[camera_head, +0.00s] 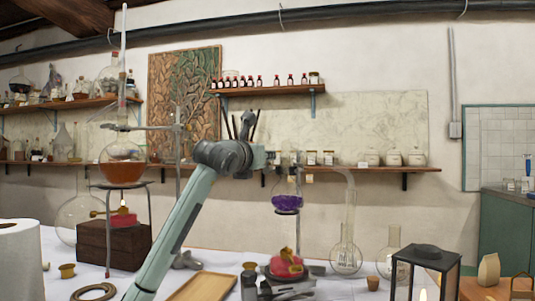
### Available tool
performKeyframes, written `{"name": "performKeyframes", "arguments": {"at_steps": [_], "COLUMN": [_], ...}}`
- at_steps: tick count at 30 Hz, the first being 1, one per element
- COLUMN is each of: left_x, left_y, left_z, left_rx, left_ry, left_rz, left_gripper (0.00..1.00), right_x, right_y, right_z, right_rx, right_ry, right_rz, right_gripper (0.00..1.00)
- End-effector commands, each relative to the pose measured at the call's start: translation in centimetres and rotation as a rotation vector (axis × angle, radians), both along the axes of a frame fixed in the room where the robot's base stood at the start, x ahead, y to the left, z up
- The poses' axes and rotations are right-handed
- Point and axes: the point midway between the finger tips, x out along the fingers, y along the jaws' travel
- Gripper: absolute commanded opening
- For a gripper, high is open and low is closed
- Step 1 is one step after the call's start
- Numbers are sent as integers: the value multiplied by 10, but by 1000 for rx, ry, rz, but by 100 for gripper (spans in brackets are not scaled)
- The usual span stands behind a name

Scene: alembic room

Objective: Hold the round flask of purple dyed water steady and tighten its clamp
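The round flask of purple dyed water (287,203) hangs upright in the middle of the camera_head view, with a clear neck above the purple liquid. It is above a burner with a red part (286,267). My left arm rises from the bottom left and bends towards the flask's neck. My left gripper (276,158) is at the height of the neck, just left of it or touching it; I cannot tell which. Its fingers are too small to show whether they are open. The clamp is hard to make out among small parts by the neck. My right gripper is not in view.
A flask of orange liquid (122,171) stands on a tripod at the left. A wooden tray (203,287), a black lantern (426,262) and a paper roll (20,260) are near the front.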

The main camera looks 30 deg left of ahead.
Motion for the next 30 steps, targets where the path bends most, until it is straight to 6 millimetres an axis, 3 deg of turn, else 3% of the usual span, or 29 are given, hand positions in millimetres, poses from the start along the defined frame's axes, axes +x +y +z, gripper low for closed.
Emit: {"name": "performKeyframes", "arguments": {"at_steps": [6, 15, 20, 30], "left_x": [21, 24, 24, 23], "left_y": [3, 3, 3, 4], "left_z": [1, 0, 0, 0], "left_rx": [-1, 0, 0, 0], "left_ry": [0, -1, -1, 1], "left_rz": [0, 0, 0, -12], "left_gripper": [19, 19, 0, 0], "right_x": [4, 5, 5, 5], "right_y": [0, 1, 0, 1], "right_z": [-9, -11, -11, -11], "right_rx": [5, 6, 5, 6], "right_ry": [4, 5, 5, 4], "right_rz": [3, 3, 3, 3], "right_gripper": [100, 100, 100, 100]}}
